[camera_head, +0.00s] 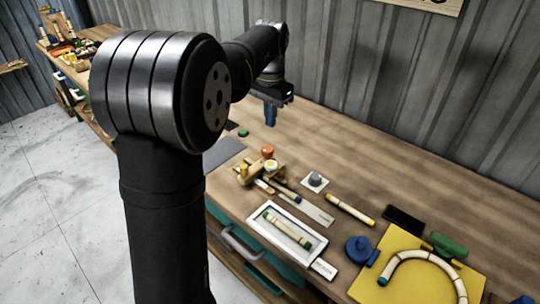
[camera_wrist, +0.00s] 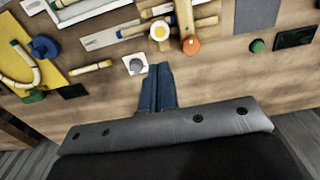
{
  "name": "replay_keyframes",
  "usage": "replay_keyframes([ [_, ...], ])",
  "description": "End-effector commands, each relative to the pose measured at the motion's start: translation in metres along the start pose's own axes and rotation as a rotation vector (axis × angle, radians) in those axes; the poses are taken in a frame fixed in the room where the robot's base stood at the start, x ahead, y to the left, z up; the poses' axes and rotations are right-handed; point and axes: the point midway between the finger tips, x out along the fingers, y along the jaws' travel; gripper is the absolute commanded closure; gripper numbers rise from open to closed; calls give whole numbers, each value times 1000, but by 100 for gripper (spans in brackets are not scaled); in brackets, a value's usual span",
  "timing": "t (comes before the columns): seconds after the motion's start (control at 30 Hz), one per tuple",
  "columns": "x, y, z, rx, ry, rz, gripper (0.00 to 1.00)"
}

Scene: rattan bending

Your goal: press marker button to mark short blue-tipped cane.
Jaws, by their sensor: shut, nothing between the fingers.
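My gripper (camera_head: 270,122) is shut and empty, its blue fingers pointing down above the back of the bench. In the wrist view its fingertips (camera_wrist: 160,68) appear just beside a white plate with a grey knob. Wooden pieces form a fixture (camera_head: 249,174) with an orange-red knob (camera_head: 267,152) and a white-and-yellow round top (camera_head: 271,164). A cane with a dark blue end (camera_head: 285,193) lies at this fixture, partly hidden by it. The grey knob (camera_head: 315,179) stands on its white plate to the right. I cannot tell which knob is the marker button.
A white tray (camera_head: 258,237) holds a green-tipped cane. A yellow-ended cane (camera_head: 350,210) lies to its right. A yellow board (camera_head: 394,246) bears a bent cane, with a blue knob (camera_head: 360,248) beside it. A green button (camera_head: 243,133) is at the back left.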

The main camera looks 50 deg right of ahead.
Motion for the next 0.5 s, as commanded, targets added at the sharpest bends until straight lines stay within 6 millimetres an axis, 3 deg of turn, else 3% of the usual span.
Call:
replay_keyframes([
  [0.23, 18, 0, 0, -1, -3, 1, 100],
  [0.5, 74, 0, 1, -1, -4, 2, 100],
])
